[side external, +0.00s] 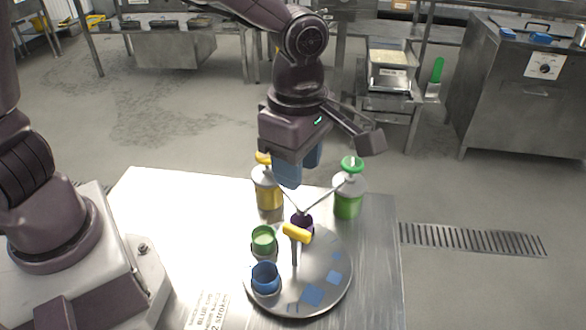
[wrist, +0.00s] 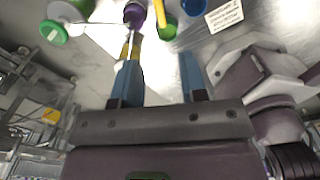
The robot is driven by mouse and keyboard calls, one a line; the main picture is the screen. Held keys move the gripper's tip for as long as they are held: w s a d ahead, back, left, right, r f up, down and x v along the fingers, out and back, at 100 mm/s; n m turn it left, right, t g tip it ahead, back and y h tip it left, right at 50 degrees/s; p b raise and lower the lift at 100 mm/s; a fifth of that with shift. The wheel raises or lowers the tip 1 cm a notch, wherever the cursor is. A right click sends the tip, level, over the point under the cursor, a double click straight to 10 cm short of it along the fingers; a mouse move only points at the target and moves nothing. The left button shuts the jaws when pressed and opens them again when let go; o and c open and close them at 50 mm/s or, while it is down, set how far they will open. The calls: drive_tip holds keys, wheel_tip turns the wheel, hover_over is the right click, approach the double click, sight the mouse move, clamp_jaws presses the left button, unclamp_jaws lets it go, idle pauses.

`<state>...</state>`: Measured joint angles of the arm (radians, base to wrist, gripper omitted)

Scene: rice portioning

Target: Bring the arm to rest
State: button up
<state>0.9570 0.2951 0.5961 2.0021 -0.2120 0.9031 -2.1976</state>
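My gripper (side external: 300,168) hangs above the back of the steel table, over the pump bottles. Its two blue fingers are apart with nothing between them; they also show in the wrist view (wrist: 158,82). Below it is a round steel turntable (side external: 336,259) with a yellow-topped post (side external: 296,233). On the turntable are a green cup (side external: 263,240), a blue cup (side external: 265,278) and a purple cup (side external: 302,222), partly hidden behind the yellow top. Behind stand a yellow pump bottle (side external: 268,192) and a green pump bottle (side external: 348,197).
A printed card (side external: 208,311) lies at the table's front left; it shows in the wrist view (wrist: 224,16). The table's right side (side external: 381,265) is bare.

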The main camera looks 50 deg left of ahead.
drive_tip(key=s+a+r+m+t, duration=0.2)
drive_tip(key=s+a+r+m, duration=0.3)
drive_tip(key=m, duration=0.6)
drive_tip(key=s+a+r+m+t, duration=0.3)
drive_tip(key=s+a+r+m, duration=0.3)
drive_tip(key=a+m, duration=0.4)
drive_tip(key=shift+s+r+m+t, duration=0.3)
drive_tip(key=shift+s+m, duration=0.3)
drive_tip(key=shift+m, duration=0.1)
